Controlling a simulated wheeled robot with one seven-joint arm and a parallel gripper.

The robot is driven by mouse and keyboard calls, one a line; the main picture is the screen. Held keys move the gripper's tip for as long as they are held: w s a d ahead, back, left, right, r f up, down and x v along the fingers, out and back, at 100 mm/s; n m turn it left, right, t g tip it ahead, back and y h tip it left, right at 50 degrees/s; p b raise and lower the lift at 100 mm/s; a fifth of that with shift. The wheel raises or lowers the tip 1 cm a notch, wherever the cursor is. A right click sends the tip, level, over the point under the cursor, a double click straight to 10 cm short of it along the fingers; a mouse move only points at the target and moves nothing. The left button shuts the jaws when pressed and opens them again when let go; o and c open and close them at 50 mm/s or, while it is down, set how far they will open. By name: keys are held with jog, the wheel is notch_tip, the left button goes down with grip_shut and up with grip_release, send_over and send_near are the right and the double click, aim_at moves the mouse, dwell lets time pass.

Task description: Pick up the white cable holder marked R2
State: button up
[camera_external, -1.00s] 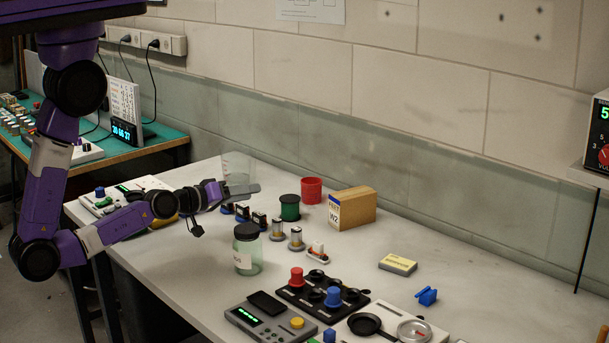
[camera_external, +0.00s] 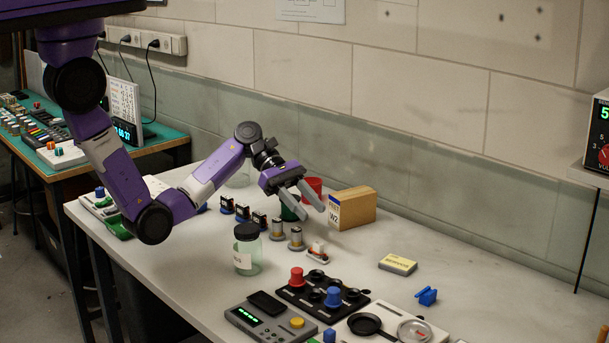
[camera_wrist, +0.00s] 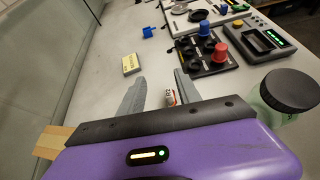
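The white cable holder (camera_external: 318,251), a small white piece with a reddish part, stands on the grey bench to the right of two small metallic cylinders. In the wrist view the holder (camera_wrist: 170,97) shows between my fingers, nearer the right one, with dark marking too small to read surely; its lower part is hidden by my gripper body. My gripper (camera_external: 312,210) is open and empty, above and behind the holder in the external view, fingers pointing down and to the right. The open fingers (camera_wrist: 161,78) also show in the wrist view.
A glass jar with a black lid (camera_external: 247,249) stands left of the holder. A wooden block (camera_external: 357,207) stands behind it, with a red cup (camera_external: 311,186) nearby. A black knob panel (camera_external: 322,298) lies in front. The bench right of the holder is fairly clear.

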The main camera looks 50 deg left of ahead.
aim_at(314, 242)
jog(key=shift+n, duration=0.3)
notch_tip(314, 242, down, 4)
jog(key=shift+s+f, duration=0.1)
jog(key=shift+f, duration=0.1)
notch_tip(314, 242, down, 2)
jog(key=shift+f, duration=0.2)
jog(key=shift+x, duration=1.05)
jog(key=shift+d+f, duration=0.3)
jog(key=shift+f, duration=0.1)
grip_shut()
